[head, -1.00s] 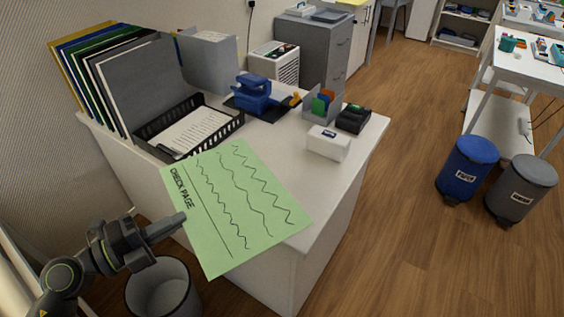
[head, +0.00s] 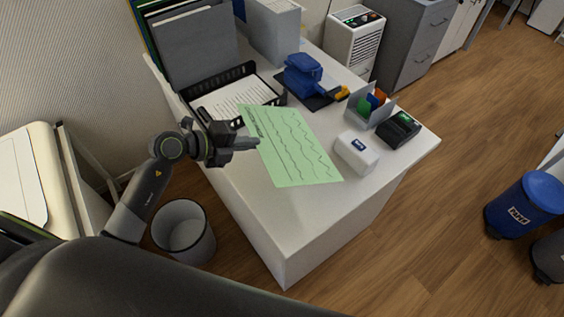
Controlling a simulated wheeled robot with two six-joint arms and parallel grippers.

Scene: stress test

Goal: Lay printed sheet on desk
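The printed sheet (head: 295,148) is light green with dark wavy lines and a heading along its left side. It is over the front part of the white desk (head: 245,200), its upper left corner overlapping the front of the black tray in the head view. My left gripper (head: 254,143) is shut on the sheet's left edge. The sheet looks flat and close to the desk top; I cannot tell whether it touches. My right gripper is not in view.
The black tray (head: 266,83) holds a white page. A blue hole punch (head: 302,76), a white box (head: 356,152), a card holder (head: 366,112) and a black device (head: 399,130) stand behind and right of the sheet. A waste bin (head: 184,232) stands left of the desk.

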